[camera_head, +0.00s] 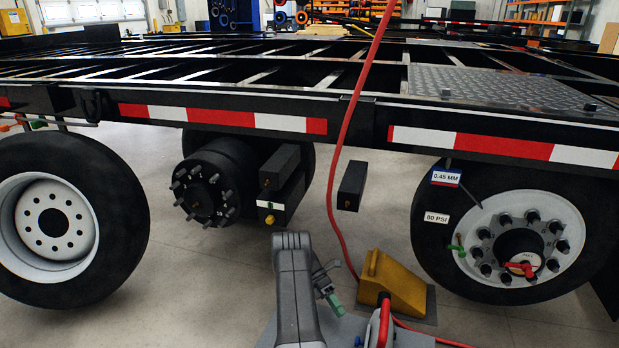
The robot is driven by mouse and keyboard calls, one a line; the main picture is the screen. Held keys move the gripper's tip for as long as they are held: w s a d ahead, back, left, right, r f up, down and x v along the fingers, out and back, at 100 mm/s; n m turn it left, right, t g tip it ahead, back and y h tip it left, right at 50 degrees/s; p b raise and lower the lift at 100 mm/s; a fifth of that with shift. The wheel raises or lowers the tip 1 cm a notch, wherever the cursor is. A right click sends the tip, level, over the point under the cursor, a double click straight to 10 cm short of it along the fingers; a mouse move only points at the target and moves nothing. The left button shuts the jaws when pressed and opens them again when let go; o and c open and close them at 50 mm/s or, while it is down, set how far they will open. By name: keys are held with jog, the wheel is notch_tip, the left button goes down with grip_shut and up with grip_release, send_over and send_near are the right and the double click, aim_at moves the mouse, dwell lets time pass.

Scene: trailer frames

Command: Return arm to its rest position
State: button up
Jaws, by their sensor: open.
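My arm (294,285) shows at the bottom middle as a thick grey link, raised above my grey deck. My gripper (327,284) is a small dark shape just right of that link and partly hidden by it. It is open. A small green piece (335,301) shows at its lower end; I cannot tell whether they touch. The gripper is in front of the trailer frame (345,120) and left of the yellow wheel chock (393,285), apart from both in the picture.
A red hose (333,190) hangs from above and runs down by the chock. A wheel (45,220) stands left, a bare hub (208,185) at centre left, and a wheel with gauge labels (515,235) right. Open floor (190,285) lies left of my arm.

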jog(key=b+x, duration=0.1)
jog(key=x, duration=1)
jog(key=shift+a+r+m+t, duration=0.2)
jog(key=shift+r+m+t, duration=0.1)
jog(key=shift+t, duration=0.3)
jog(key=m+t, duration=0.2)
jog(key=t, duration=0.1)
jog(key=shift+s+r+t+h, duration=0.15)
jog(key=shift+s+t+h, duration=0.05)
jog(key=shift+t+h, duration=0.1)
jog(key=shift+s+a+m+t+h, duration=0.15)
jog(key=shift+m+t, duration=0.3)
jog(key=shift+t, duration=0.3)
jog(key=shift+s+d+m+t+h, duration=0.15)
jog(key=shift+m+t, duration=0.3)
jog(key=shift+t, duration=0.3)
jog(key=shift+a+t, duration=0.1)
jog(key=shift+t, duration=0.4)
jog(key=shift+m+t+h, duration=0.3)
jog(key=shift+m, duration=0.1)
